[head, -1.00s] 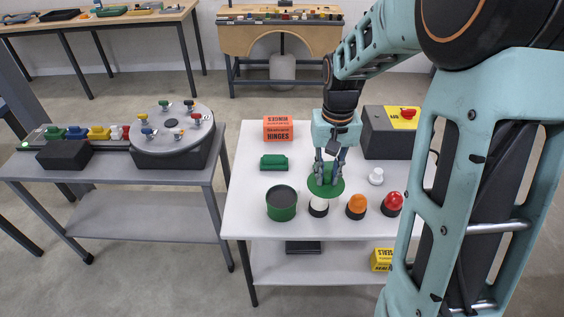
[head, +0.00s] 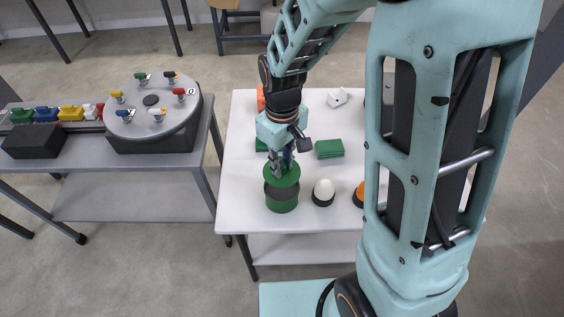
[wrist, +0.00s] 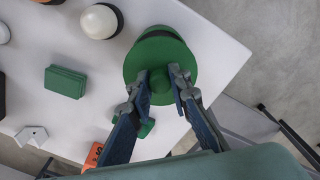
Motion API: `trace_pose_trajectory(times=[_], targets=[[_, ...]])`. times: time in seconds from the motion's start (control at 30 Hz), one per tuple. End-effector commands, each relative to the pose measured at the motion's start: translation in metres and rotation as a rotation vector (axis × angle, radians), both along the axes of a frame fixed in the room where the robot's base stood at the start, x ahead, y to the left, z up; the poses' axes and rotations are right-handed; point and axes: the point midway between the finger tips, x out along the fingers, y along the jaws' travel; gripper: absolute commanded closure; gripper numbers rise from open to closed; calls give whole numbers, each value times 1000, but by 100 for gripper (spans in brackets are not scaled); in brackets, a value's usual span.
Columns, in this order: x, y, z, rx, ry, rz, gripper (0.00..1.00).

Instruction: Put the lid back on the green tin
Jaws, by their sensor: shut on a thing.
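The green lid (head: 292,178) is a flat disc with a small knob, which also shows in the wrist view (wrist: 142,56). My gripper (head: 281,169) is shut on the lid's knob, with one finger on each side in the wrist view (wrist: 160,80). The green tin (head: 282,206) stands upright near the table's front left edge. The lid is above the tin and covers the back of its mouth. In the wrist view the lid hides most of the tin.
A white dome on a black base (head: 323,192) stands close right of the tin, with an orange dome (head: 359,194) beyond. A green block (head: 329,149) and a white bracket (head: 338,97) lie behind. My arm hides the table's right side.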

Motion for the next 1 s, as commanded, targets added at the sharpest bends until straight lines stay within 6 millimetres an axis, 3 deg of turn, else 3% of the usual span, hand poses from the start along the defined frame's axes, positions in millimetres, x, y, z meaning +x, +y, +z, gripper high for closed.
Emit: trace_pose_trajectory(times=[0.27, 0.7, 1.0], targets=[[0, 1, -14, 0, 0, 6, 99], [0, 0, -56, 0, 0, 4, 99], [0, 0, -64, 1, -1, 4, 99]])
